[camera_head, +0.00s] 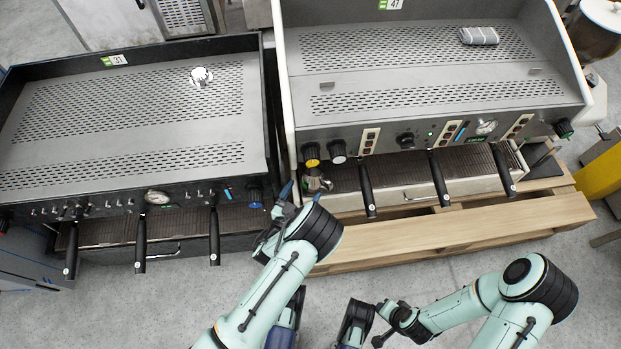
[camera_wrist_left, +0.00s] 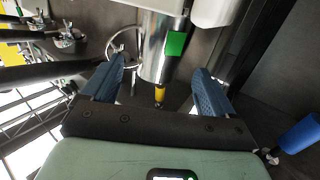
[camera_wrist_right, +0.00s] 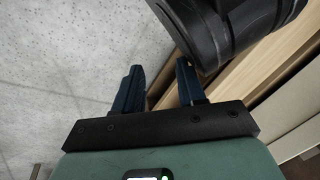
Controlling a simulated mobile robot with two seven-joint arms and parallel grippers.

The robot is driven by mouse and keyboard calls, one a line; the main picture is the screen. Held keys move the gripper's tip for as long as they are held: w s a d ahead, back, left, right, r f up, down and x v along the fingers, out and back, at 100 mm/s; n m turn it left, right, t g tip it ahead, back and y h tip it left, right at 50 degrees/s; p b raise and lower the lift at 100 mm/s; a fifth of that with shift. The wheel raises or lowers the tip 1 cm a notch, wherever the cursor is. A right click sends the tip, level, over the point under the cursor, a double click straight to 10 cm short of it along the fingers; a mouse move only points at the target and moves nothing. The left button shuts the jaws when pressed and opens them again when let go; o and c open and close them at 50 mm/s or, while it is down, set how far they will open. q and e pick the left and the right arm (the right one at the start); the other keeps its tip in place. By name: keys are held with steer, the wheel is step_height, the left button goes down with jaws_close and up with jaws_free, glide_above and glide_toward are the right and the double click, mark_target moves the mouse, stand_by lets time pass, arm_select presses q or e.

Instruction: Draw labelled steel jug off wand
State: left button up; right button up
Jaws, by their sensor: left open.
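A shiny steel jug (camera_wrist_left: 158,45) with a green label (camera_wrist_left: 175,43) shows in the left wrist view, ahead of and between my left fingers. A yellow piece (camera_wrist_left: 159,94) shows at its end; I cannot tell whether it belongs to the wand. In the head view a shiny jug (camera_head: 318,183) sits under the left end of the right machine. My left gripper (camera_head: 300,192) is open just in front of it, with no visible contact. My right gripper (camera_wrist_right: 158,78) is open and empty, low over the floor. How the wand sits in the jug is hidden.
The right coffee machine (camera_head: 420,75) stands on a wooden pallet (camera_head: 450,228); its black-handled portafilters (camera_head: 440,178) stick out nearby. The left machine (camera_head: 130,110) has another shiny steel item (camera_head: 201,77) on top. A folded cloth (camera_head: 478,36) lies on the right machine.

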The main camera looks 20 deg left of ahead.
mark_target(308, 183)
arm_select(q)
steer(key=b+x, duration=0.1)
steer(key=x, duration=0.5)
steer(key=shift+f+b, duration=0.1)
steer(key=shift+b, duration=0.2)
steer(key=shift+x, duration=0.75)
arm_select(e)
steer(key=s+f+g, duration=0.1)
steer(key=s+f, duration=0.2)
steer(key=s, duration=0.1)
steer(key=shift+s+d+f+g, duration=0.3)
steer(key=shift+s+f, duration=0.05)
arm_select(q)
steer(key=c, duration=1)
steer(key=o, duration=1.2)
steer(key=shift+o, duration=0.2)
steer(key=p+v, duration=0.3)
steer(key=v, duration=1)
steer(key=shift+s, duration=0.25)
arm_select(e)
steer(key=w+a+r+t, duration=0.1)
steer(key=w+r+t, duration=0.1)
steer(key=w+r, duration=0.4)
steer(key=shift+w+r+t, duration=0.25)
steer(key=shift+w+t, duration=0.15)
steer(key=shift+w, duration=0.35)
